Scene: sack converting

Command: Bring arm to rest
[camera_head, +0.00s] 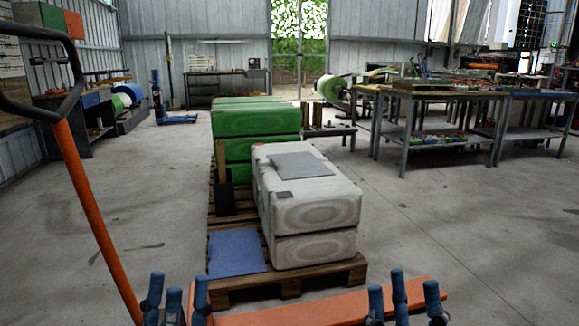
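My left gripper (176,296) is at the bottom edge, left of centre. Its blue-tipped fingers are spread, with nothing between them. My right gripper (404,294) is at the bottom edge, right of centre, also with its fingers spread and empty. Both point upward in the picture, in front of a wooden pallet (290,285), apart from its load. Their lower parts are cut off by the frame. The pallet carries white sacks (315,208) stacked in front and green sacks (255,121) behind.
An orange pole with a dark loop handle (85,190) rises at the left. An orange beam (320,308) lies low before the pallet. A blue sheet (236,252) lies on the pallet. Workbenches (440,95) stand at the right. The floor (450,220) right of the pallet is clear.

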